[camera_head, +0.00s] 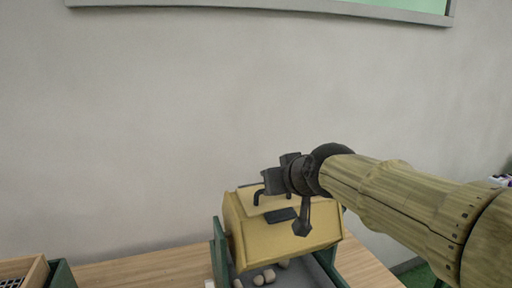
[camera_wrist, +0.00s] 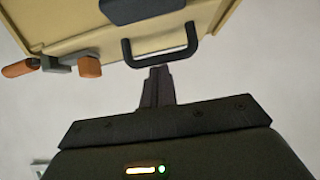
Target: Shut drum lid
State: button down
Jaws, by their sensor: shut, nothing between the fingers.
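The yellow drum (camera_head: 290,243) sits in a green stand (camera_head: 217,250). Its lid (camera_head: 247,207) is on the upper side, with a black handle (camera_head: 257,197); I cannot tell whether it lies fully flush. In the wrist view the lid (camera_wrist: 80,22) shows with the handle (camera_wrist: 160,58) at its edge and an orange-and-grey latch (camera_wrist: 60,66) to the left. My gripper (camera_head: 268,184) is at the handle, its fingers shut and empty. In the wrist view the fingertips (camera_wrist: 159,72) are just below the handle bar, very close; contact is unclear.
Several pale pieces (camera_head: 264,277) lie in the grey tray (camera_head: 298,279) under the drum. A wooden crate and green bin (camera_head: 62,272) stand at the lower left. The wooden table (camera_head: 150,270) between is clear. A plain wall (camera_head: 150,120) rises behind.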

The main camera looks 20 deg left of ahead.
jog(key=shift+s+d+f+g, duration=0.1)
jog(key=shift+f+g, duration=0.1)
jog(key=shift+f, duration=0.35)
jog(key=shift+s+d+f+g, duration=0.1)
jog(key=shift+f+g, duration=0.1)
jog(key=shift+f, duration=0.3)
jog(key=shift+a+r+p, duration=0.1)
jog(key=shift+r+p, duration=0.35)
jog(key=shift+r, duration=0.15)
notch_tip(320, 180, up, 5)
jog(key=p, duration=0.3)
jog(key=b, duration=0.4)
send_near(278, 205)
notch_tip(278, 205, up, 2)
jog(key=s, duration=0.1)
jog(key=shift+s+d+r+t, duration=0.25)
jog(key=shift+d+t, duration=0.15)
jog(key=shift+d, duration=0.05)
